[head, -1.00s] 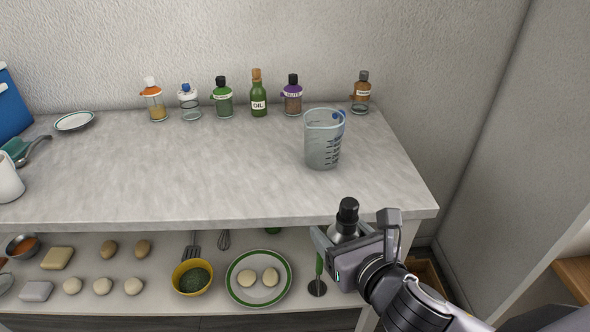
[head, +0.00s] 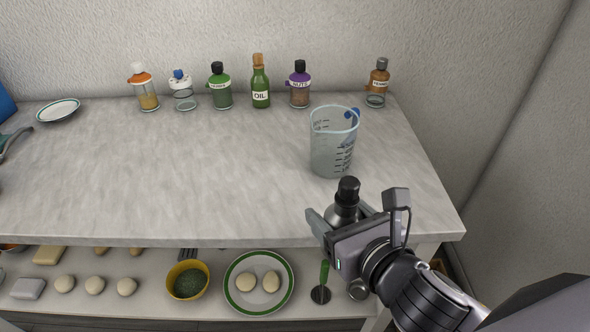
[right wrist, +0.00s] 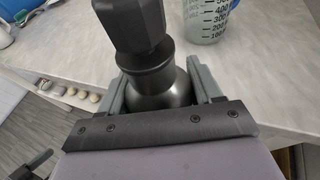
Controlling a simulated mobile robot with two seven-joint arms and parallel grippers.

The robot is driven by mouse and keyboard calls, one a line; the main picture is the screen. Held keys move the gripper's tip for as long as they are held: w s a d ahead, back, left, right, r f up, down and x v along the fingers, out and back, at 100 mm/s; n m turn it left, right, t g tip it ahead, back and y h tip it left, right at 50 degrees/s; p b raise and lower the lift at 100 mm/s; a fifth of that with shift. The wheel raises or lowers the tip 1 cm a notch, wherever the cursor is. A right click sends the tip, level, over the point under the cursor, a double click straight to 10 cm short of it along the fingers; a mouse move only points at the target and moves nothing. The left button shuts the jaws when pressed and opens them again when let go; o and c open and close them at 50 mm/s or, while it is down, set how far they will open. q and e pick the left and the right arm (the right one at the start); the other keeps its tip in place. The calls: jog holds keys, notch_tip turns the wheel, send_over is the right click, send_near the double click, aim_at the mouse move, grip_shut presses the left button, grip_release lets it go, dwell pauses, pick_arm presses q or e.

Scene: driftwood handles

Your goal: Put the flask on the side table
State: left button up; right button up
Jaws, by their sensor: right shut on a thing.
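The flask (head: 343,207) is a dark grey bottle with a black cap, held upright. My right gripper (head: 335,222) is shut on it, near the front right edge of the counter in the head view; I cannot tell whether the flask's base touches anything. In the right wrist view the flask (right wrist: 160,84) stands between the two fingers, its black cap toward the camera. Its lower part is hidden by the gripper. My left gripper is not in view. I cannot make out a side table in the current views.
A grey counter (head: 200,170) carries a measuring jug (head: 333,145) just behind the flask and several bottles along the wall. The shelf below holds a plate (head: 232,300) with two pale pieces and a yellow bowl (head: 187,289). The counter's middle is clear.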

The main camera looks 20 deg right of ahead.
jog(key=b+x, duration=0.2)
jog(key=b, duration=0.1)
jog(key=b+x, duration=0.1)
jog(key=x, duration=0.1)
jog(key=shift+a+r, duration=0.1)
jog(key=shift+r, duration=0.2)
jog(key=w, duration=0.6)
jog(key=w+a, duration=0.1)
jog(key=w, duration=0.2)
jog(key=shift+r, duration=0.3)
jog(key=shift+w+a, duration=0.1)
jog(key=shift+w, duration=0.9)
jog(key=shift+w+a, duration=0.15)
jog(key=shift+w, duration=0.9)
jog(key=shift+f, duration=0.75)
jog(key=shift+f, duration=0.15)
jog(key=o, duration=1)
jog(key=shift+s, duration=0.3)
jog(key=p+v, duration=0.1)
jog(key=v, duration=1)
jog(key=shift+s+d+r, duration=0.15)
jog(key=shift+s+r, duration=0.1)
jog(key=shift+r, duration=0.05)
